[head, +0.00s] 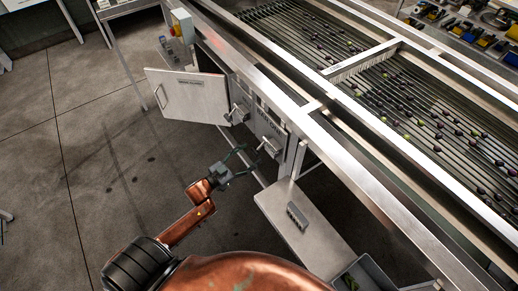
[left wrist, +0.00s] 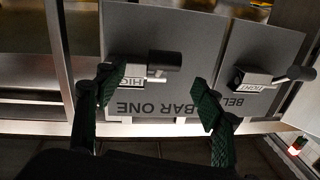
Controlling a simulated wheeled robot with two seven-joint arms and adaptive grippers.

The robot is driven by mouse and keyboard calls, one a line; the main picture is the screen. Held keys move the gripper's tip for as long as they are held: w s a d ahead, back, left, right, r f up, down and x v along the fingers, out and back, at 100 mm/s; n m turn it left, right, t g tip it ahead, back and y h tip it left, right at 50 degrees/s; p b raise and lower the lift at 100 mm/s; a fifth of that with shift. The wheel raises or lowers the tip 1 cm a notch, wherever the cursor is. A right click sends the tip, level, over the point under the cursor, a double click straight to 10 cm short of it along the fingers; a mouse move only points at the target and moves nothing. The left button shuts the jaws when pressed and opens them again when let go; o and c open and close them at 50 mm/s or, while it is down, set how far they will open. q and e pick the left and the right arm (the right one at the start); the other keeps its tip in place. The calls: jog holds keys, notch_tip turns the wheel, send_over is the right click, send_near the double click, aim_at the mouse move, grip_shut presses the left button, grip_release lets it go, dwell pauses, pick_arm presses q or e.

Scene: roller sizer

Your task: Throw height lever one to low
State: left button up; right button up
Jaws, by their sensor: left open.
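Height lever one is on a grey panel marked BAR ONE (left wrist: 150,107), which reads upside down in the left wrist view. The lever (left wrist: 164,60) has a black grip sticking out sideways from a block that shows HIGH. In the head view the lever (head: 270,146) is on the nearer, right-hand panel of the machine. My left gripper (head: 247,159) is open and empty, just in front of that panel. In the left wrist view its fingers (left wrist: 157,90) stand on either side of the lever, apart from it. My right gripper is not in view.
A second lever (left wrist: 290,75), on a block marked TIGHT, is on the neighbouring BELT panel. An open cabinet door (head: 188,96) stands to the left in the head view. A grey side table (head: 305,235) is at lower right. The roller bed (head: 400,110) carries dark fruit.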

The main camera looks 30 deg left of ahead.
aim_at(256, 151)
pick_arm(q)
jog(key=x, duration=0.5)
jog(key=shift+w+f+b, duration=0.1)
jog(key=shift+w+b, duration=0.3)
jog(key=shift+c, duration=0.3)
jog(key=shift+d, duration=0.1)
grip_shut()
